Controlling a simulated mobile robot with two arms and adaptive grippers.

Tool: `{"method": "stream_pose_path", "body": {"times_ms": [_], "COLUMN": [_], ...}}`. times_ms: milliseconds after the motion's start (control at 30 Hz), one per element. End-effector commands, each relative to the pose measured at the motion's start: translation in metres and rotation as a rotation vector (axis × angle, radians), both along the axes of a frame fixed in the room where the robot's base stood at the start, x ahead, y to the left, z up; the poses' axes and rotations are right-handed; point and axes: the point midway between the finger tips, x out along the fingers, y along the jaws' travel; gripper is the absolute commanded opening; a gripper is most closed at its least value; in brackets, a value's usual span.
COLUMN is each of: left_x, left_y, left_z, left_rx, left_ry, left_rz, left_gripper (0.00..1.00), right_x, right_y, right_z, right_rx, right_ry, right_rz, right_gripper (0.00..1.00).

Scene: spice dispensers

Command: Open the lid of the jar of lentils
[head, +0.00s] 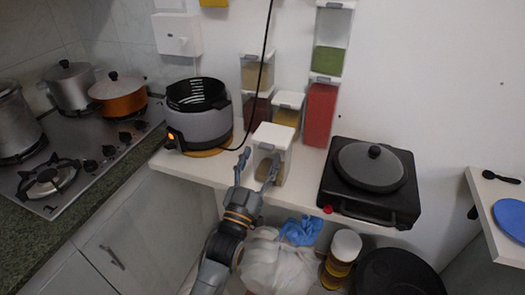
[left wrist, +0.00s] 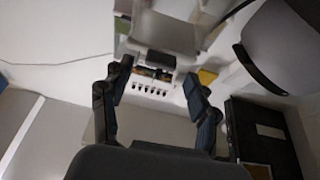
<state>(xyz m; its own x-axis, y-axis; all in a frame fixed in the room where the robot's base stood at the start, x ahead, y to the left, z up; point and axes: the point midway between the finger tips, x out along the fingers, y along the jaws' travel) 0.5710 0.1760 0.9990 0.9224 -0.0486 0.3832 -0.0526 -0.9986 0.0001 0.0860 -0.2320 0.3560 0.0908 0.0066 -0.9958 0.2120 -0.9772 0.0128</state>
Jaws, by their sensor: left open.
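A clear square jar with a white lid (head: 273,137), which I take to be the jar of lentils, stands at the shelf's front edge. Its contents are mostly hidden by my gripper. My left gripper (head: 259,165) is open in front of it, one finger at its left side and the other across its front. In the left wrist view the two spread fingers (left wrist: 158,85) point at a pale jar with a grey tab (left wrist: 160,58). Contact cannot be told. The lid looks shut. My right gripper is in neither view.
A grey fryer (head: 205,125) stands left of the jar and a black hot plate with a lidded pan (head: 370,165) stands right. Other jars (head: 287,110) stand behind. A black cable (head: 262,70) hangs close by. Bags (head: 285,262) lie below the shelf.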

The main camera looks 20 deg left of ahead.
Motion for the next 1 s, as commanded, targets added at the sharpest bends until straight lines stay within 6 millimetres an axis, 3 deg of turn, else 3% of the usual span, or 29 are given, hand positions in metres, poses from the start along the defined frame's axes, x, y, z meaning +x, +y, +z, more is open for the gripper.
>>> {"method": "stream_pose_path", "body": {"times_ms": [200, 467, 500, 700, 1000], "left_x": [0.016, 0.017, 0.017, 0.017, 0.018], "left_y": [-0.001, -0.001, -0.001, -0.001, -0.001], "left_z": [0.006, 0.006, 0.006, 0.006, 0.010], "left_rx": [0.000, 0.000, 0.000, 0.000, 0.001], "left_ry": [0.001, 0.001, 0.001, 0.001, 0.011], "left_rz": [0.000, 0.000, 0.000, 0.000, 0.000], "left_gripper": [0.60, 0.60, 0.58, 0.20, 0.20], "right_x": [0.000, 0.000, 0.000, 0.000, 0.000], "right_y": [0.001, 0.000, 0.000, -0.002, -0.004], "right_z": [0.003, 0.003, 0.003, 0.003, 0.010], "right_rx": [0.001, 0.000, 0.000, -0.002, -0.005], "right_ry": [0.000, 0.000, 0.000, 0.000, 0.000], "right_rz": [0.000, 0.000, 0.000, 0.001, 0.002], "right_gripper": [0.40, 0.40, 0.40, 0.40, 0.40]}}
